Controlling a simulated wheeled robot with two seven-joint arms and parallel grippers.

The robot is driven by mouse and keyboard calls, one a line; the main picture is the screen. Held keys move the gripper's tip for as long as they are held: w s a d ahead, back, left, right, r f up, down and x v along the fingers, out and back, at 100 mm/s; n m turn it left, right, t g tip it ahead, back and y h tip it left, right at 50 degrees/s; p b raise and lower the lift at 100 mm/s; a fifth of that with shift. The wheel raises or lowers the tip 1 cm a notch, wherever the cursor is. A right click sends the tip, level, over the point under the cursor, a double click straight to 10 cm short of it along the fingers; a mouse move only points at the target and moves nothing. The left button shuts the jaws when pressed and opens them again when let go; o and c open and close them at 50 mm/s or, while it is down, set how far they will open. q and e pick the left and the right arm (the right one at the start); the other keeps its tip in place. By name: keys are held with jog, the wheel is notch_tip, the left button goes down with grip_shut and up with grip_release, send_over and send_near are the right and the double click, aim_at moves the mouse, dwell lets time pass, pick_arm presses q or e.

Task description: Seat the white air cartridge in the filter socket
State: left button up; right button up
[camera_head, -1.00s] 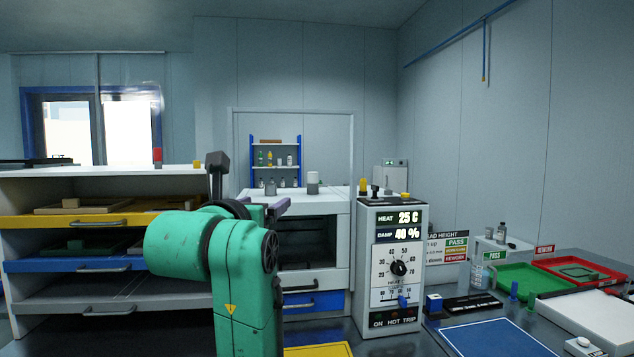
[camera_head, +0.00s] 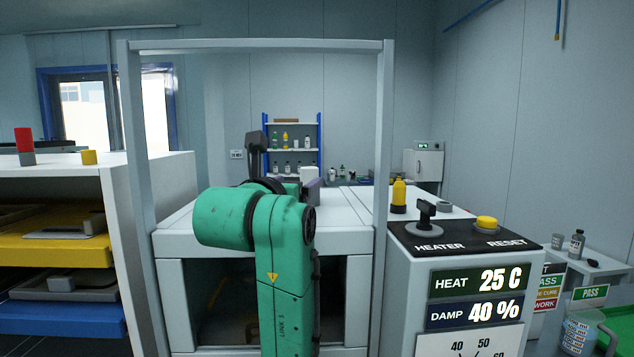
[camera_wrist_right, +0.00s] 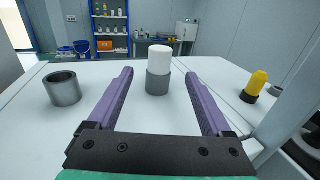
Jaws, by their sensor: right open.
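The white air cartridge (camera_wrist_right: 160,57) stands upright in a grey cylindrical holder (camera_wrist_right: 158,83) on the white cabinet top in the right wrist view. In the head view its white top (camera_head: 308,173) shows just behind my gripper. A hollow grey ring (camera_wrist_right: 62,88), possibly the filter socket, stands empty to the left. My right gripper (camera_wrist_right: 159,76) is open, its purple fingers pointing at the cartridge from either side, with the cartridge beyond the tips and apart from them. In the head view my right gripper (camera_head: 306,188) is partly hidden by my green arm. My left gripper is not in view.
A pale upright frame (camera_head: 384,150) spans the cabinet front. A yellow plunger-like part (camera_head: 398,194) on a black base stands to the right. The heater panel (camera_head: 478,285) is at the right, with a black knob (camera_head: 427,212) on top. Open drawers (camera_head: 55,242) are at left.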

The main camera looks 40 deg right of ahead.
aim_at(313, 171)
jog(key=w+d+p, duration=0.1)
jog(key=d, duration=0.1)
jog(key=w+d+r+p, duration=0.1)
jog(key=d, duration=0.1)
jog(key=shift+w+r+p, duration=0.2)
jog(key=shift+p, duration=0.1)
jog(key=p+x, duration=0.1)
jog(key=x, duration=0.1)
jog(key=p+x, duration=0.1)
jog(key=x, duration=0.1)
jog(key=p+x, duration=0.1)
jog(key=x, duration=0.2)
jog(key=shift+f, duration=0.35)
jog(key=shift+w+d+f, duration=0.15)
jog(key=shift+d+f, duration=0.05)
jog(key=shift+d, duration=0.05)
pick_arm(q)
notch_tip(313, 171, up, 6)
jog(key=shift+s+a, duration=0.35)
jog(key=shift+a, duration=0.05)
pick_arm(e)
grip_shut()
jog(key=shift+r, duration=0.1)
